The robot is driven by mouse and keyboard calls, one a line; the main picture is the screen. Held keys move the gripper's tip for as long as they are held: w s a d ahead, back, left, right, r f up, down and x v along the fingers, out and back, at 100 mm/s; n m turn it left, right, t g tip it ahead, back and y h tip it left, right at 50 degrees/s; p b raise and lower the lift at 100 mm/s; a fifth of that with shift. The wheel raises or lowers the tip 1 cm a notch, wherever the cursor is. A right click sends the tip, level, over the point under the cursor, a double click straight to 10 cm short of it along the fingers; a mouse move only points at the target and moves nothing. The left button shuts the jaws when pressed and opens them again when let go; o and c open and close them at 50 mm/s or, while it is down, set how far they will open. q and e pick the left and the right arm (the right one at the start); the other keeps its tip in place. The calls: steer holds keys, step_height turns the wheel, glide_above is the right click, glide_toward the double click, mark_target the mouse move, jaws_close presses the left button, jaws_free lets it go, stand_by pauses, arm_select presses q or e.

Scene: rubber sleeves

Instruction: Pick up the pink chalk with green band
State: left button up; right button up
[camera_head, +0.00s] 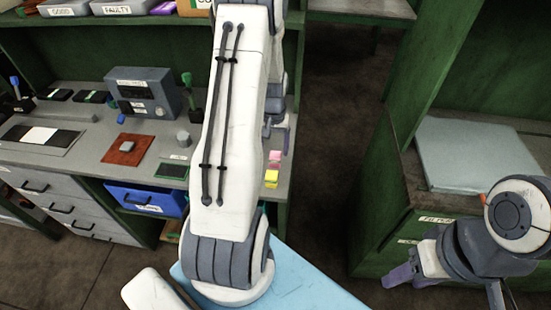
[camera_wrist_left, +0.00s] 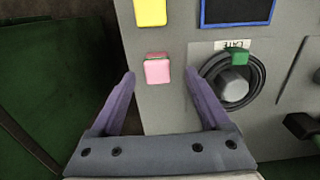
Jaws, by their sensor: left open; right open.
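A small pink block (camera_wrist_left: 157,72) lies near the edge of the grey worktop in the left wrist view. It also shows as a pink patch (camera_head: 275,155) in the head view. I cannot clearly make out a green band on it. My left gripper (camera_head: 277,133) is open and empty above the worktop's right end. In the left wrist view its two purple fingers (camera_wrist_left: 160,76) stand on either side of the pink block, which looks apart from them. My right gripper (camera_head: 412,272) is open and empty at the lower right, away from the worktop.
A yellow block (camera_wrist_left: 150,12) lies beside the pink one. A dark ring with a grey cylinder and green piece (camera_wrist_left: 234,64) is close by on the right. The grey worktop (camera_head: 85,150) holds a meter box (camera_head: 143,93) and a brown mat (camera_head: 126,149).

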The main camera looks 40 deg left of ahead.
mark_target(275, 155)
arm_select(q)
steer(key=f, duration=0.1)
steer(key=f+p, duration=0.1)
steer(key=f, duration=0.2)
steer(key=shift+w+f, duration=0.25)
steer(key=shift+w, duration=0.15)
steer(key=shift+f, duration=0.55)
jaws_close()
